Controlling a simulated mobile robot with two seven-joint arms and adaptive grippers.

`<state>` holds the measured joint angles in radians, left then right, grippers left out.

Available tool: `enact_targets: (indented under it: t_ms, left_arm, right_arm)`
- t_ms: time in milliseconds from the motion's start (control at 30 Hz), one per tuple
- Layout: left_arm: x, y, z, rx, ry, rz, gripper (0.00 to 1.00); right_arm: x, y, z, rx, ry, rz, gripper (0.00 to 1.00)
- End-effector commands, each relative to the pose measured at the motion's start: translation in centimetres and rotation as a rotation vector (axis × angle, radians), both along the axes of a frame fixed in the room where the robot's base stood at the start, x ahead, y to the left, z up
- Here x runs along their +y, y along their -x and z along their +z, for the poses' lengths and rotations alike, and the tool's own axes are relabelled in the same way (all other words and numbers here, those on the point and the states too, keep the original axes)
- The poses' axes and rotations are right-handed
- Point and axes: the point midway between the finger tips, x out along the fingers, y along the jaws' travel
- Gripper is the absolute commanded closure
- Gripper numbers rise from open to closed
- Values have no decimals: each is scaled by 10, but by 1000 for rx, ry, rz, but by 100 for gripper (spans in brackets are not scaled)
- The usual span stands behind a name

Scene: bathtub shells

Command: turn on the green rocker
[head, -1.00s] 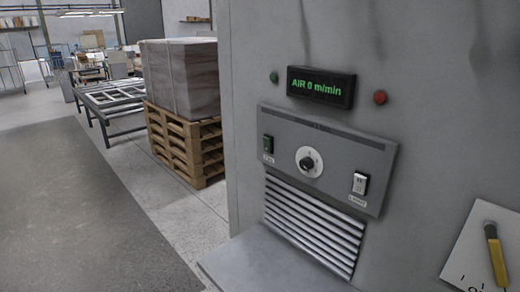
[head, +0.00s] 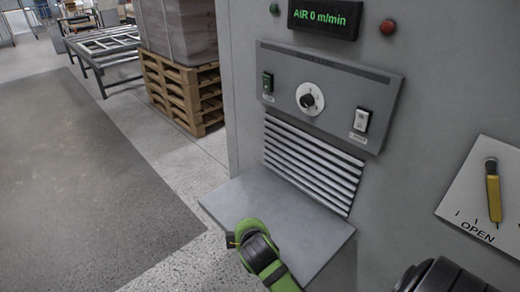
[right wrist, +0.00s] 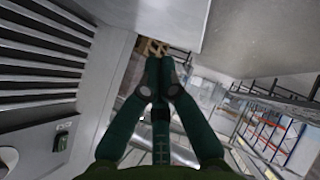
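The green rocker (head: 267,82) is at the left end of the grey control panel (head: 335,82) in the head view, with a small label under it. My right gripper (right wrist: 158,62) has its dark green fingers together at the tips with nothing visible between them. A green and black arm part (head: 257,250), which looks like this gripper, is over the shelf at the bottom of the head view, below and apart from the rocker. The right wrist view also shows a small control (right wrist: 62,137) on the panel; I cannot tell which one. My left gripper is not in view.
The panel also carries a round knob (head: 309,98) and a white rocker (head: 361,119). The display (head: 325,18) reads AIR 0 m/min. Below are vent slats (head: 312,165) and a jutting shelf (head: 215,200). A yellow handle (head: 493,190) is at the right.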

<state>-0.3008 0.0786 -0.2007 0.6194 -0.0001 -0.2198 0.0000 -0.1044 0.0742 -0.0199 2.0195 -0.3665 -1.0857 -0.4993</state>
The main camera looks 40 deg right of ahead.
Motion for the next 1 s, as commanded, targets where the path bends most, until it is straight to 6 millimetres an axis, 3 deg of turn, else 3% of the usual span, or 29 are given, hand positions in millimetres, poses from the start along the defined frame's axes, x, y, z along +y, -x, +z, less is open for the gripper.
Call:
enact_targets:
  t_ms: [100,233,400,500,633,1000]
  left_arm:
    - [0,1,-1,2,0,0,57]
    - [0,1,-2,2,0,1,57]
    - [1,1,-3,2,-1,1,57]
    - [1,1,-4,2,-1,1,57]
    - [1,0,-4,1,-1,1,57]
    - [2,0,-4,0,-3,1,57]
  right_arm:
    - [-26,-45,62,-109,196,24,100]
    - [-54,-82,139,-202,446,25,100]
    - [-83,-107,238,-264,761,-17,100]
    - [-92,-111,271,-269,868,-39,100]
    - [-95,-112,284,-266,917,-49,100]
    - [-94,-111,284,-267,916,-49,100]
